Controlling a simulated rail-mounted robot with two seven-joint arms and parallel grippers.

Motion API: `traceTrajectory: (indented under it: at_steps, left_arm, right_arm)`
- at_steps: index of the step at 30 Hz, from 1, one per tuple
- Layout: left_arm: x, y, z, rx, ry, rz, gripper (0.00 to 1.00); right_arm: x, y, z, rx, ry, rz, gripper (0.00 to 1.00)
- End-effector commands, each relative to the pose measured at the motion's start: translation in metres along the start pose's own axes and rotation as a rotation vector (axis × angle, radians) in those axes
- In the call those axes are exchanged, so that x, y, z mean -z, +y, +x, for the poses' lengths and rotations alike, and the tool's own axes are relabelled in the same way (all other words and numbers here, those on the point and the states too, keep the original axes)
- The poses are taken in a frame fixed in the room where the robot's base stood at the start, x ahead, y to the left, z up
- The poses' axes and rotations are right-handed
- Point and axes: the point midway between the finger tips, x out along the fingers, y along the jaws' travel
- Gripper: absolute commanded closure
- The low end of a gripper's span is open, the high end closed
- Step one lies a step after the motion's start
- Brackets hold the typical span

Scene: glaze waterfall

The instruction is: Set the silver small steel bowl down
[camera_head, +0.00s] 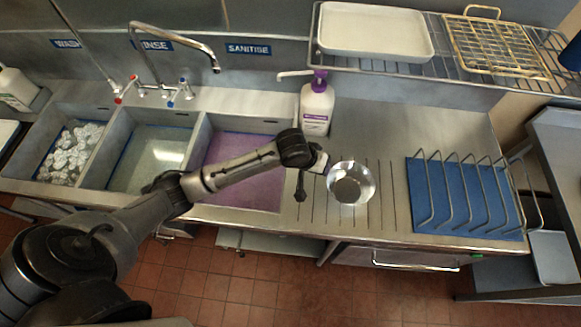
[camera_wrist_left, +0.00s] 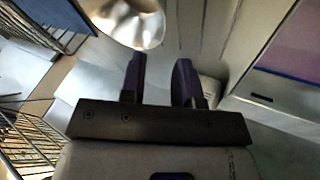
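The silver small steel bowl (camera_head: 351,183) is on the ridged steel drainboard (camera_head: 388,212), left of the blue rack mat. It looks upright, though its contact with the surface is hard to make out. In the left wrist view the bowl (camera_wrist_left: 125,18) is at the top, cut off by the frame edge, just beyond my left fingertips. My left gripper (camera_wrist_left: 160,72) has its two dark fingers apart, with no bowl wall visible between them. In the head view my left gripper (camera_head: 309,176) is just left of the bowl. My right gripper is not in view.
A blue mat with a wire rack (camera_head: 470,197) stands right of the bowl. A purple-topped pump bottle (camera_head: 317,105) stands behind my gripper. Three sink basins are at the left, the nearest holding purple liquid (camera_head: 240,172). A shelf with a white tray (camera_head: 375,32) is at the back.

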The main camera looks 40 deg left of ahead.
Motion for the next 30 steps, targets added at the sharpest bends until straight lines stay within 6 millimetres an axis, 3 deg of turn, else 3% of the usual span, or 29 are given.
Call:
traceTrajectory:
  at_steps: [5, 8, 11, 14, 21, 25, 30]
  left_arm:
    - [-0.001, 0.000, -0.002, 0.000, -0.001, 0.001, 0.71]
    - [-0.013, 0.001, 0.000, -0.003, -0.008, 0.022, 0.71]
    - [-0.045, 0.002, 0.003, -0.005, -0.022, 0.087, 0.71]
    - [-0.092, 0.002, 0.001, -0.004, -0.035, 0.183, 0.71]
    - [-0.192, -0.022, -0.035, 0.069, -0.051, 0.377, 0.71]
    - [-0.230, -0.042, -0.060, 0.133, -0.073, 0.439, 0.71]
    - [-0.259, -0.062, -0.087, 0.207, -0.105, 0.489, 0.71]
  right_arm:
    - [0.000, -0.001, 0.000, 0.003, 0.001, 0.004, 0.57]
    - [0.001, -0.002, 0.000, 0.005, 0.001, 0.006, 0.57]
    - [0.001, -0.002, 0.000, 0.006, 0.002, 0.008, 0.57]
    - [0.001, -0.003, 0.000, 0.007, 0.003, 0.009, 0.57]
    - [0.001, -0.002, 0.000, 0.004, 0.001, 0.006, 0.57]
    - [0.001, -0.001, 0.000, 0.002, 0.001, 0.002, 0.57]
    - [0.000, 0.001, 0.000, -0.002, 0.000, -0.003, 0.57]
